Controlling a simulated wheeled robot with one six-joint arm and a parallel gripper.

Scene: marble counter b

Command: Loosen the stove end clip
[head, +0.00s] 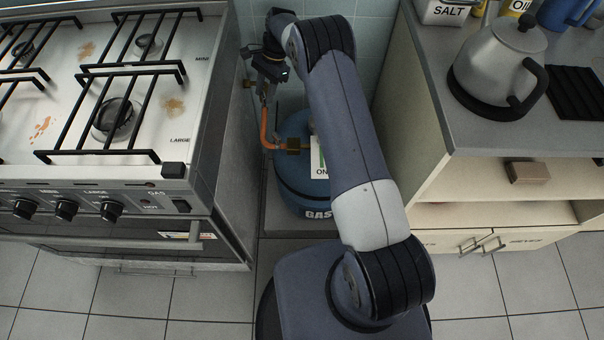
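An orange hose (264,128) rises from a brass fitting (293,145) on the blue gas cylinder (305,190) towards the back right side of the stove (128,104). My gripper (264,88) is at the hose's upper end, in the gap beside the stove, pointing down. A small brass-coloured part (247,83) shows at the stove's side, just left of my gripper. I cannot make out the stove end clip; my gripper and wrist cover that spot. Whether the fingers are open or shut, or touch the hose, is too small to tell.
The cylinder stands in a narrow gap between the stove and a cabinet (440,180). A white card reading "ON" (322,171) is by the cylinder's top, partly behind my arm. A kettle (495,70), a salt canister (447,12) and a dark mat (580,92) are on the right counter.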

